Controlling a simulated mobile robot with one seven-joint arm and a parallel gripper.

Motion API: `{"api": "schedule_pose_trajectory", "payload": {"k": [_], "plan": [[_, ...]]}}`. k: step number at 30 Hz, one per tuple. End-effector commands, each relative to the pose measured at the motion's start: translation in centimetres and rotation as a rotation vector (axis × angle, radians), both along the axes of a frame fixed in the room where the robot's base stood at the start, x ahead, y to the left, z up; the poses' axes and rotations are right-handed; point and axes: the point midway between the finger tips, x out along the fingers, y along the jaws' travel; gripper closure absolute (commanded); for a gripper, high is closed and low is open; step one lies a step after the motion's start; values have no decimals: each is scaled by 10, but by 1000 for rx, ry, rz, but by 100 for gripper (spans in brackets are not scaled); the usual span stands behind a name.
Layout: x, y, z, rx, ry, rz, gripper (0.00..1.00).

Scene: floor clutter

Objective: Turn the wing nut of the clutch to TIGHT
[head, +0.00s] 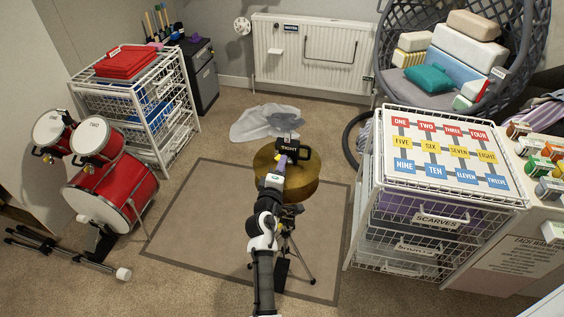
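A bronze cymbal (304,183) sits on a black stand (291,240) on the grey-beige mat, with part of it hidden behind my arm. Above its far part is a dark plate (289,148) with light lettering that reads TIGHT. My arm reaches up from the bottom edge, and my gripper (281,163) is over the cymbal, just below the plate in the picture. A small purple and yellow piece shows at the gripper's end. The wing nut and clutch cannot be made out clearly there. Whether the fingers touch or hold anything is too small to tell.
A red drum kit (109,188) and a white rack (137,112) stand at left. A white basket unit (440,200) with a number board on top stands close at right. The mat's left part is clear.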

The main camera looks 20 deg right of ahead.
Motion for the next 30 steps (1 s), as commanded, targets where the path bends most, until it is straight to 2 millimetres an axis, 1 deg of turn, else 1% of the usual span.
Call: {"api": "schedule_pose_trajectory", "payload": {"k": [1,5,13,14,21,30], "plan": [[4,-3,1,0,0,0,67],[10,-6,1,-1,-1,1,67],[11,-7,0,0,0,1,67],[11,-7,0,0,0,1,69],[11,-7,0,0,0,1,100],[11,-6,-1,10,-8,2,100]]}}
